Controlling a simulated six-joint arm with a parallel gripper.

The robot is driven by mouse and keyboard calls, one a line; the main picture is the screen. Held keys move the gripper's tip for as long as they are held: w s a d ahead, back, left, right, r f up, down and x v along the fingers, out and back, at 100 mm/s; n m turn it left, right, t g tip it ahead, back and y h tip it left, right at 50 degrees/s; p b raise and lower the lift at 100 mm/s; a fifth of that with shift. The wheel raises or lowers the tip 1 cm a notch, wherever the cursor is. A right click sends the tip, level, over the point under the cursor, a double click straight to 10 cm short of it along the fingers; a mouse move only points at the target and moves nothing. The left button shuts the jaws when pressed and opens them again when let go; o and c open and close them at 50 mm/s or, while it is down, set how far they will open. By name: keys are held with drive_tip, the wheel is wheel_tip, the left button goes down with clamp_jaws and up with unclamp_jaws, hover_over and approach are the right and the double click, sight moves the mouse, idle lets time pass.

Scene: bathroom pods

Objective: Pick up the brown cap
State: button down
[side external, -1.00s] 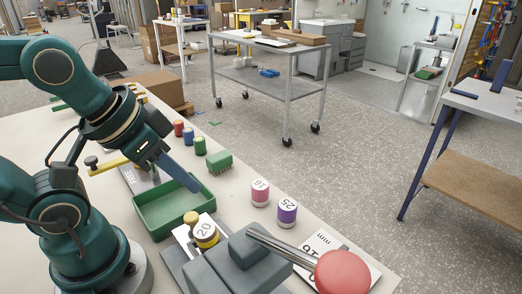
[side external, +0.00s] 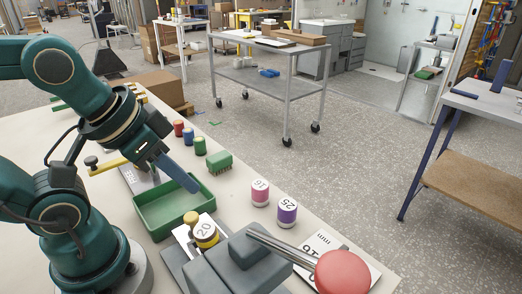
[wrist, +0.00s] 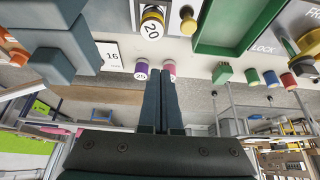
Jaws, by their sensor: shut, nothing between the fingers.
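My gripper (side external: 194,187) is shut and empty, its blue-grey fingers pointing down and right over the green tray (side external: 150,229). In the wrist view the two fingers (wrist: 162,76) lie side by side with nothing held. I cannot make out a clearly brown cap in either view. Small round pieces stand behind the tray: a red one (side external: 179,128), a blue one (side external: 188,134) and a green one (side external: 200,146).
A green brush-like block (side external: 219,162) stands behind the tray. A yellow piece marked 20 (side external: 206,234) and a grey block with a red-ended rod (side external: 342,274) are at the front. A wheeled cart (side external: 266,77) stands beyond the table (side external: 243,221).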

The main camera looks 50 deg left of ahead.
drive_tip(key=shift+c, duration=1.3)
unclamp_jaws()
